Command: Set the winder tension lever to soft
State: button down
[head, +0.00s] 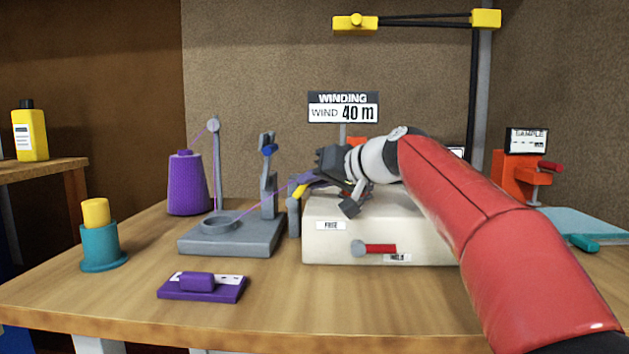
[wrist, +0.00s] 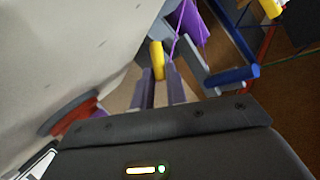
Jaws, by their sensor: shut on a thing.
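The winder is a cream box (head: 430,225) in the middle of the table. A red-handled lever (head: 380,248) lies about level on its front, between a label reading FREE (head: 331,226) and a lower label (head: 397,258) too small to read surely. My gripper (head: 308,184) is at the box's top left. In the wrist view my gripper (wrist: 160,76) is shut on a yellow handle (wrist: 157,60), which also shows in the head view (head: 299,191). Whether this handle is the tension lever I cannot tell; its base and any soft mark are hidden.
A grey stand (head: 225,238) with a blue-tipped bracket (head: 269,149) is close left. Purple yarn runs from a cone (head: 188,185) past my gripper. A sign (head: 343,107) stands behind. A purple block (head: 200,288) and teal holder (head: 103,250) lie front left.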

jog(key=shift+a+r+p, duration=0.15)
jog(key=shift+r+p, duration=0.25)
jog(key=shift+p, duration=0.4)
jog(key=r+h+p, duration=0.1)
jog(key=p, duration=0.2)
jog(key=shift+a+n+g, duration=0.3)
jog(key=shift+a+n, duration=0.05)
jog(key=shift+n, duration=0.05)
jog(key=h+p, duration=0.1)
jog(key=p, duration=0.2)
jog(key=shift+a+r+n, duration=0.1)
jog(key=shift+a+n, duration=0.2)
jog(key=shift+a, duration=0.05)
jog(key=shift+a+g+h+p, duration=0.3)
jog(key=shift+h+p, duration=0.5)
jog(key=shift+p, duration=0.2)
jog(key=shift+f+n, duration=0.3)
jog(key=c, duration=1.4)
grip_release()
